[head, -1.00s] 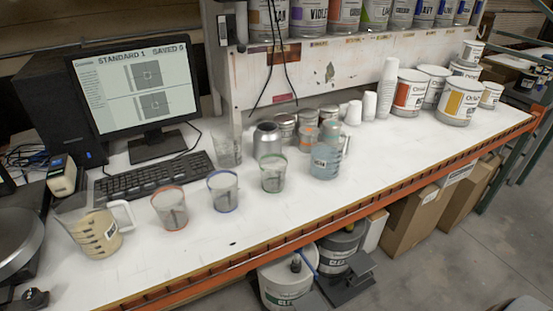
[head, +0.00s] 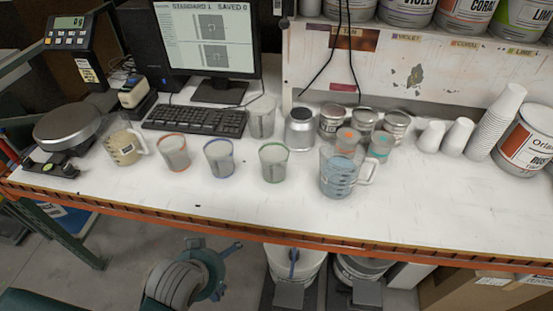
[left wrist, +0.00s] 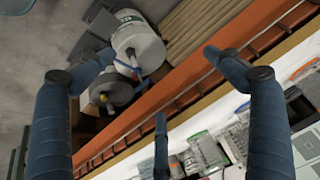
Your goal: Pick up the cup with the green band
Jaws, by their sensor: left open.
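The cup with the green band (head: 273,164) is a clear cup with a green rim, standing upright on the white counter in the head view. It is right of the blue-banded cup (head: 219,158) and the red-banded cup (head: 173,153). My right gripper is not in view.
A blue-filled measuring jug (head: 338,176) stands right of the green-banded cup. A metal canister (head: 299,130) and a clear container (head: 262,117) stand behind. The orange counter edge (head: 200,212) lies between my gripper and the cups. Buckets (head: 290,264) are below. The front counter strip is clear.

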